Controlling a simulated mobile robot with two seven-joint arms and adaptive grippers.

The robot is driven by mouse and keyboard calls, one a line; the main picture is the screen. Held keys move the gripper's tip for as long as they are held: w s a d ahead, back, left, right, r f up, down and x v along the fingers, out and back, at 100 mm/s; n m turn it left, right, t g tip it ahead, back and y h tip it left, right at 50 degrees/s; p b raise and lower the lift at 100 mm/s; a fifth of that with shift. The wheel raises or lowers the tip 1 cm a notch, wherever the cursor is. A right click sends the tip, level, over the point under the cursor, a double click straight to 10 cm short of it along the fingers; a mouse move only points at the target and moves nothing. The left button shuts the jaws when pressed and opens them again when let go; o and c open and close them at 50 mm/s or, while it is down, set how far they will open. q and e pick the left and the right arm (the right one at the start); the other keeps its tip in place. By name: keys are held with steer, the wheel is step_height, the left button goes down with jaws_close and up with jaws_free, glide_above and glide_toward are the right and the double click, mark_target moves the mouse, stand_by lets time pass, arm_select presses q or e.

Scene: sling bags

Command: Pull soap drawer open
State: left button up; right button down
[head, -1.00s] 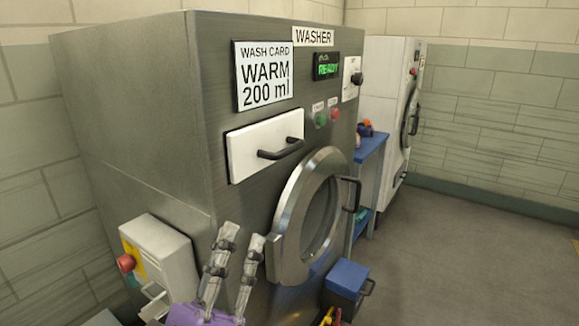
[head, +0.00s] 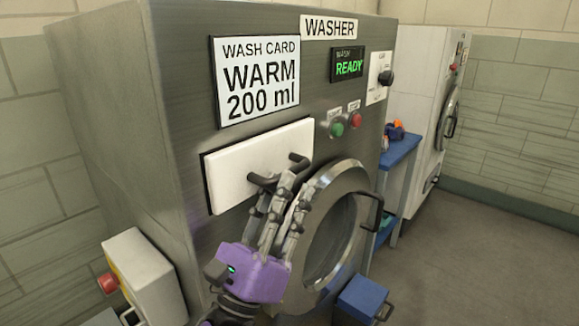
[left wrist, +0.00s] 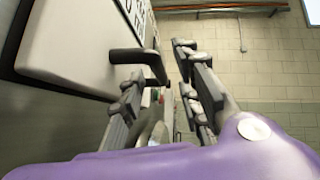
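The soap drawer (head: 235,165) is a white front panel with a black bar handle (head: 263,180) on the grey washer. It looks closed. In the left wrist view the drawer front (left wrist: 75,45) is at upper left and the handle (left wrist: 140,57) sticks out from it. My left gripper (head: 292,185), with a purple body, is at the handle and covers its middle in the head view. Its fingers are apart in the left wrist view (left wrist: 165,85), with the handle's end beside the left finger; I cannot tell whether they touch. My right gripper is not in view.
The round washer door (head: 335,235) with its handle is just below and right of the drawer. A blue box (head: 362,298) stands below it. A white box with a red button (head: 108,283) is at lower left. Open floor (head: 480,250) lies to the right.

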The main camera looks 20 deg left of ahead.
mark_target(289, 169)
arm_select(q)
steer(key=shift+p+x, duration=0.4)
steer(key=shift+x, duration=1.3)
steer(key=shift+w, duration=0.1)
steer(key=shift+c, duration=0.4)
jaws_close()
